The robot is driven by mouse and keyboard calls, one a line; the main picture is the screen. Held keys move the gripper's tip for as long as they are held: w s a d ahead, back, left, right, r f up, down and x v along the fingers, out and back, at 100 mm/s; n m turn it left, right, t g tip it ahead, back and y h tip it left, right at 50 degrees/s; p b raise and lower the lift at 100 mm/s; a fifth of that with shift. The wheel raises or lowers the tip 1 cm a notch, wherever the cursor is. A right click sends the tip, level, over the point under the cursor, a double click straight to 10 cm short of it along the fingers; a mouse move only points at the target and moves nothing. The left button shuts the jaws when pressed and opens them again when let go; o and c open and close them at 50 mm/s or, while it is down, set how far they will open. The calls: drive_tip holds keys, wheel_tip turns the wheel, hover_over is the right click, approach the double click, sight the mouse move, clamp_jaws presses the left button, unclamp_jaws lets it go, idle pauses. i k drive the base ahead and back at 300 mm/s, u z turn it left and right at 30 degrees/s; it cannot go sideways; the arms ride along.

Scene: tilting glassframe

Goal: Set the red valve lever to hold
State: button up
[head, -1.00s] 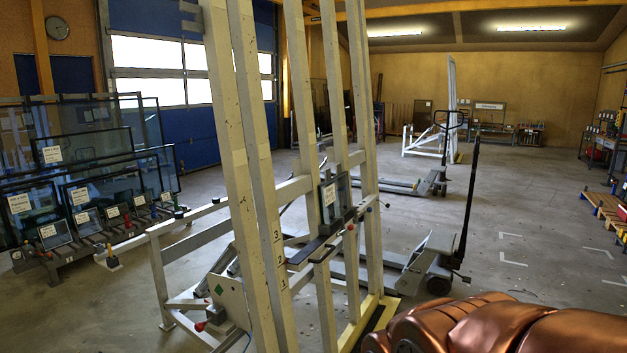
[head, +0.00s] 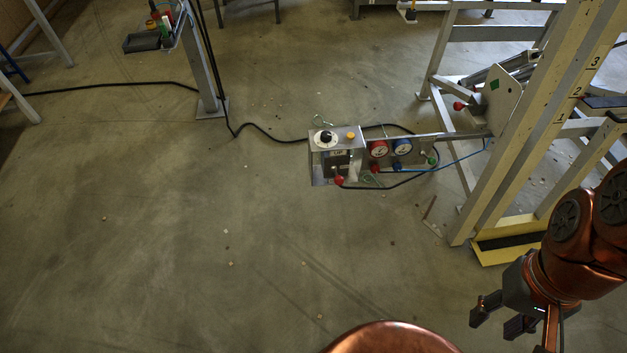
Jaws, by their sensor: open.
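A small control box (head: 318,140) sits on a bracket left of the glass frame (head: 560,110). A lever with a red knob (head: 339,181) sticks out at the front of the box. Its setting is too small to read. I cannot tell for sure which is the valve lever. My gripper (head: 508,325) is open and empty at the lower right, pointing down, well apart from both red knobs.
A black cable (head: 268,137) crosses the floor to a post (head: 200,70). The frame's yellow foot (head: 495,253) is near my arm. The floor in front of the box is clear.

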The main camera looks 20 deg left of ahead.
sight(338, 179)
drive_tip(key=u, duration=0.65)
drive_tip(key=k, duration=0.35)
drive_tip(key=u, duration=0.35)
drive_tip(key=i, duration=0.5)
drive_tip(key=u, duration=0.25)
drive_tip(key=k, duration=0.95)
drive_tip(key=u, duration=1)
drive_tip(key=i, duration=0.2)
